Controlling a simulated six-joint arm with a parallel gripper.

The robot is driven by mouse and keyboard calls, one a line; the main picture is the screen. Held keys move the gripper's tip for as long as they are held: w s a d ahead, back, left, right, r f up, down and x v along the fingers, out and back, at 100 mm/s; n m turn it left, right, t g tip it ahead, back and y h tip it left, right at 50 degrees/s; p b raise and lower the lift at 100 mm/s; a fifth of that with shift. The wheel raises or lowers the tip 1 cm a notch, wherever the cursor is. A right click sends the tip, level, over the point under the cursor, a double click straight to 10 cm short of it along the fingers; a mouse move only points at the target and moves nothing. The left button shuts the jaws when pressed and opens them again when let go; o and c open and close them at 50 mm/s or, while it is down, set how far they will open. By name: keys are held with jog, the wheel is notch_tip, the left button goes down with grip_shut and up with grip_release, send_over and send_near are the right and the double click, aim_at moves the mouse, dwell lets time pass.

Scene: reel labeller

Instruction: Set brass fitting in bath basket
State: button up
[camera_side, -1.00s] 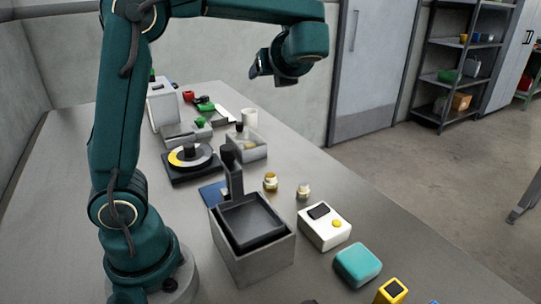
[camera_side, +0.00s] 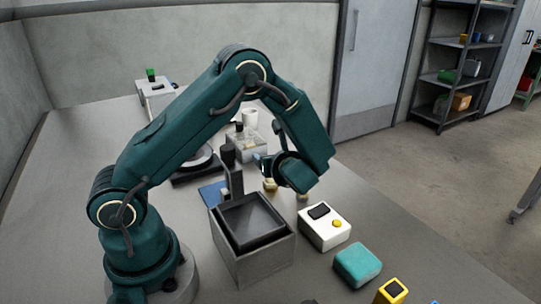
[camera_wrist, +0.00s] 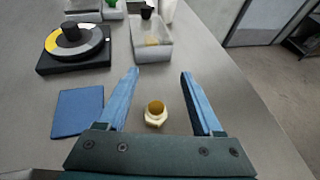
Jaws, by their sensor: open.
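The brass fitting (camera_wrist: 155,114), a hex base with a round collar, stands upright on the grey bench. In the wrist view it lies between my open gripper's (camera_wrist: 160,74) blue fingers, nearer the palm, with clear space on both sides. In the side view the brass fitting (camera_side: 270,185) is partly hidden by my wrist. My gripper is low over it there, mostly hidden. The dark bath basket (camera_side: 236,184), with an upright handle and black knob, sits inside the square grey bath (camera_side: 253,265) in front left of the fitting.
A blue mat (camera_wrist: 78,113), a reel turntable (camera_wrist: 75,64) and a pale tray (camera_wrist: 153,52) lie beyond.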

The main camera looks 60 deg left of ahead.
aim_at(272, 180)
jog(key=shift+f, duration=1.7)
jog(key=f, duration=0.3)
jog(key=shift+a, duration=0.2)
jog(key=shift+w+a+f, duration=0.2)
jog(key=shift+w+a, duration=0.05)
jog(key=shift+a, duration=0.4)
jog(key=shift+w+a+f, duration=0.15)
jog(key=shift+a+f, duration=0.05)
jog(key=shift+a, duration=0.3)
grip_shut()
